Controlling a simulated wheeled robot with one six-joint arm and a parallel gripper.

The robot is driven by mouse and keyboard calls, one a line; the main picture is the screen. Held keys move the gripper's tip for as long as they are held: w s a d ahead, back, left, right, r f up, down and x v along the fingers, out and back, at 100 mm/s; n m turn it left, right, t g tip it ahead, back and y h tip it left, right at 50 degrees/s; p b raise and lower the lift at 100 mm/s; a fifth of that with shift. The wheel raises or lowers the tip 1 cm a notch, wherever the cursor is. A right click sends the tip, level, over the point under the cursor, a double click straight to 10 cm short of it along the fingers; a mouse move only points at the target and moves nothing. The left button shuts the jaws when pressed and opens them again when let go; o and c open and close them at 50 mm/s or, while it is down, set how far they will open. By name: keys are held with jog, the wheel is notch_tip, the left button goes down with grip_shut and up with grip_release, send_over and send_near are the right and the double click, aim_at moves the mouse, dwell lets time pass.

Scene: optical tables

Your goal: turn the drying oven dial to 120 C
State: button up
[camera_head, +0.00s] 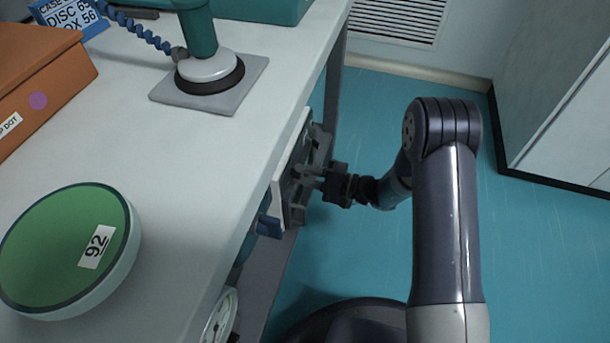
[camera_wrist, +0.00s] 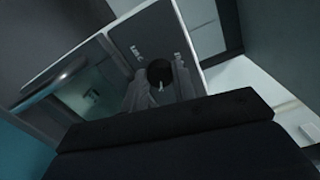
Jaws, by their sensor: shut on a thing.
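The drying oven (camera_head: 281,180) sits beneath the table top and shows edge-on in the head view. In the wrist view its grey front panel (camera_wrist: 128,35) carries a round black dial (camera_wrist: 158,70) with a small pale mark on its lower part. Small printed marks sit above the dial, too blurred to read. My gripper (camera_head: 306,177) reaches the oven front from the right, and its fingers are shut on the dial, one on each side. The fingers also show in the wrist view (camera_wrist: 160,92). The dial is hidden in the head view.
The table top (camera_head: 190,150) overhangs close by on the left. A green round-topped container (camera_head: 60,245), an orange box (camera_head: 40,80) and a teal stand on a grey plate (camera_head: 255,75) are on it. A white round gauge (camera_head: 219,318) is below. Teal floor (camera_head: 530,250) is clear at right.

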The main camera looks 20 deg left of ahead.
jog(key=m, duration=0.6)
jog(key=shift+p, duration=0.35)
jog(key=m+p, duration=0.1)
jog(key=m, duration=0.5)
jog(key=shift+m+p, duration=0.4)
jog(key=m+p, duration=0.3)
jog(key=m, duration=0.9)
jog(key=shift+w+m+p, duration=0.1)
jog(key=shift+m+p, duration=0.25)
jog(key=shift+m, duration=0.05)
jog(key=o, duration=1)
jog(key=w+d+p, duration=0.1)
jog(key=d+p, duration=0.1)
jog(key=d, duration=0.8)
jog(key=shift+d, duration=0.4)
